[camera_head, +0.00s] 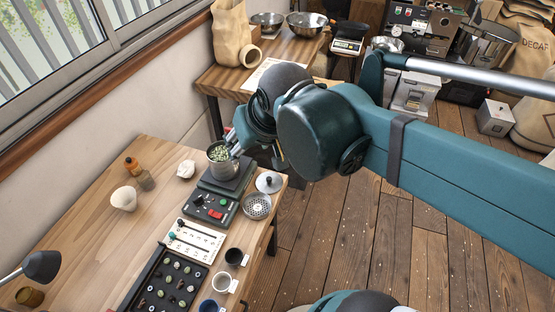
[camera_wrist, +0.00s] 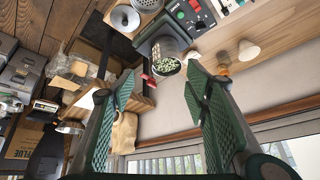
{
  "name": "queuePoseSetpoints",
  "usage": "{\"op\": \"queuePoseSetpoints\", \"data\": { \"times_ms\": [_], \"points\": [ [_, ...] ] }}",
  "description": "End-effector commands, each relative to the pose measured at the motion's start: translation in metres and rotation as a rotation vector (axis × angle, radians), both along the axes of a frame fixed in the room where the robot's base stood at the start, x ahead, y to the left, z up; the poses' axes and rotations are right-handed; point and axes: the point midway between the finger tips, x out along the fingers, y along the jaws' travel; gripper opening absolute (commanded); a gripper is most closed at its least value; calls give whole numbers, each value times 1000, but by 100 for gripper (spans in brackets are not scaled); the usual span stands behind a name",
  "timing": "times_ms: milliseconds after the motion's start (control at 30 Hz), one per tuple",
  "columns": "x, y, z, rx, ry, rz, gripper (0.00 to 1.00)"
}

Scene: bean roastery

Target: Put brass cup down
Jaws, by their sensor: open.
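A grey metal cup (camera_head: 219,161) filled with green beans stands upright on a dark square platform (camera_head: 228,181). It also shows in the wrist view (camera_wrist: 166,66), beyond my fingers. My gripper (camera_head: 236,142) is just right of the cup's rim in the head view. In the wrist view its two green padded fingers (camera_wrist: 160,84) are spread wide with nothing between them. The cup looks steel-grey rather than brass. A small brownish-gold cup (camera_head: 30,297) is at the table's lower left; I cannot tell whether it is brass.
A control box (camera_head: 212,207) with red and green buttons adjoins the platform. A perforated dish (camera_head: 257,206) and a knobbed lid (camera_head: 269,182) lie to its right. A black sample tray (camera_head: 168,282) and small cups stand nearer. The table's left-middle is mostly clear.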

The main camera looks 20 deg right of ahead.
Motion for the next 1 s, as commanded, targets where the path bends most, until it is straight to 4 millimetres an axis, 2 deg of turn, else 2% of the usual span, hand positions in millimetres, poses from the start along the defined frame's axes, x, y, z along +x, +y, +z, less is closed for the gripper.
{"op": "queuePoseSetpoints", "data": {
  "times_ms": [200,400,1000],
  "points": [
    [-31,-33,-17,-37,-42,-8,46],
    [-47,-49,-27,-60,-66,-9,46],
    [-51,-53,-29,-67,-73,-8,46]
  ]
}}
